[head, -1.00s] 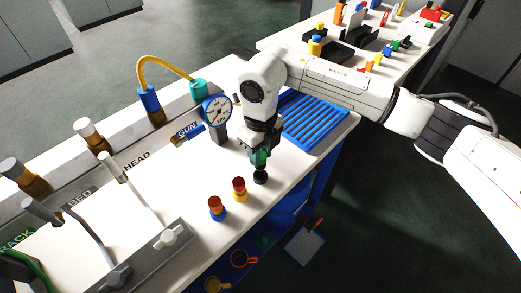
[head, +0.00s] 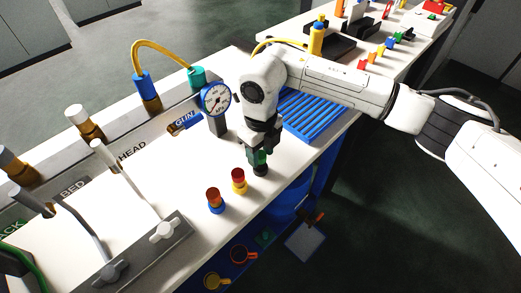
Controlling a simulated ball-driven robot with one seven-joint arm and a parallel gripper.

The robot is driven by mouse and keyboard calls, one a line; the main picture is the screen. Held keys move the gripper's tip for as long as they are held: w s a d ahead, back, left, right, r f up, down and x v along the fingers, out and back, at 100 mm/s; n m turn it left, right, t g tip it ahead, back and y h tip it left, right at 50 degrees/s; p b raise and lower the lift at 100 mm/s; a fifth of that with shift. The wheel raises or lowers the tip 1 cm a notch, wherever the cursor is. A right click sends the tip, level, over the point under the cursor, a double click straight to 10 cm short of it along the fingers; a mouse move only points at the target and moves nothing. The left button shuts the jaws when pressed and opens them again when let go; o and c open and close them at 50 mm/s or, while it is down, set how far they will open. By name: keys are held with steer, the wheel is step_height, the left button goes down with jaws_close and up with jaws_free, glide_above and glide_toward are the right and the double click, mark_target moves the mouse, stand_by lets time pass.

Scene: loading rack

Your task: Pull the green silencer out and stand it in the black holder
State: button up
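My gripper (head: 259,156) is at the front edge of the white bench, pointing down. It is shut on the green silencer (head: 259,158), which shows as a small green patch between the dark fingers. The black holder (head: 261,171) is directly under it at the bench edge. The silencer's lower end is at or just above the holder; I cannot tell whether it is seated. The fingers hide most of the silencer.
A red piece in a blue base (head: 215,200) and one in a yellow base (head: 239,181) stand to the left. A gauge (head: 216,100) stands behind. A blue ribbed mat (head: 312,113) lies to the right. Valves and lever handles fill the left side.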

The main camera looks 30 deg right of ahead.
steer(key=shift+o, duration=1.2)
